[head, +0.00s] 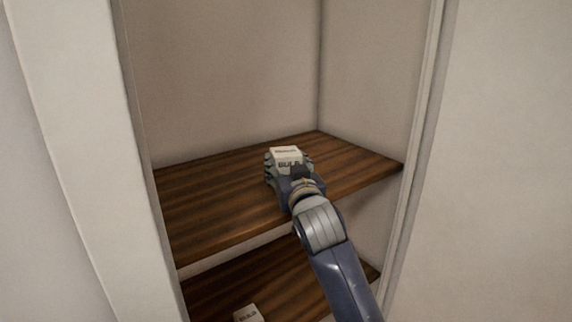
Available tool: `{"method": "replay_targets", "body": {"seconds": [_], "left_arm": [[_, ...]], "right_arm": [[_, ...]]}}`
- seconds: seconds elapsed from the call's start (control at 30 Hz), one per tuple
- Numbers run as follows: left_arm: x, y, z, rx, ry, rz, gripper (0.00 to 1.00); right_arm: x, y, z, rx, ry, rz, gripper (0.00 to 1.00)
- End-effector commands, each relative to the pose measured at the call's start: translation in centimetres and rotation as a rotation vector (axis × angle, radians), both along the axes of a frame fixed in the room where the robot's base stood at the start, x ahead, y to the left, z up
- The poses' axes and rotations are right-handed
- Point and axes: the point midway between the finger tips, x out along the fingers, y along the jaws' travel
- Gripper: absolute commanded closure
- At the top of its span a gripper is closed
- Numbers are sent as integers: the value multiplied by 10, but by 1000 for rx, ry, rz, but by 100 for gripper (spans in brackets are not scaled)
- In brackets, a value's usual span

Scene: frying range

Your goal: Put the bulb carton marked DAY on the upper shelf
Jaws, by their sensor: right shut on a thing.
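A white bulb carton (286,153) with the word BULB on it is in my right gripper (289,167), whose fingers are shut on its sides. The carton is at the upper shelf (210,200), over the middle of its boards. I cannot tell whether its base touches the shelf. A second white bulb carton (248,314) stands on the lower shelf at the bottom edge of the view. The word DAY is not readable on either carton. My left gripper is not in view.
The lower shelf (230,285) lies beneath the upper one. Pale frame posts stand at the left (95,170) and right (420,130) of the opening. The upper shelf is otherwise bare, with free room on both sides of the carton.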

Motion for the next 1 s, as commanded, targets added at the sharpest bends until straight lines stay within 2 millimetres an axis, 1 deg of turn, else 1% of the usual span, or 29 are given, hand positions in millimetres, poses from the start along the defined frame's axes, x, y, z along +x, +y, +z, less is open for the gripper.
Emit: {"method": "replay_targets", "body": {"seconds": [0.07, 0.1, 0.13, 0.17, 0.47, 0.57, 0.63, 0.77, 1.0], "left_arm": [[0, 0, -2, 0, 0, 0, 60], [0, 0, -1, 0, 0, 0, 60], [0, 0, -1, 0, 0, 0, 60], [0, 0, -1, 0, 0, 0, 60], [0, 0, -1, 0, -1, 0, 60], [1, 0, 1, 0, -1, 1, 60], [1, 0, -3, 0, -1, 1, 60], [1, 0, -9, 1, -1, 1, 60], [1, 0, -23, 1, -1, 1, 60]], "right_arm": [[0, 0, -3, 0, 0, 0, 73], [0, 0, -2, 0, 0, 0, 40], [0, 0, -2, 0, 0, 0, 33], [0, 0, -2, 0, 0, 0, 29], [0, 0, -2, 0, 0, 0, 29], [0, 0, 3, 0, -1, 0, 29], [-5, -1, -1, 1, 0, 0, 29], [-20, -4, -2, 2, -1, 1, 29], [-61, -14, -3, 2, -1, 1, 29]]}}
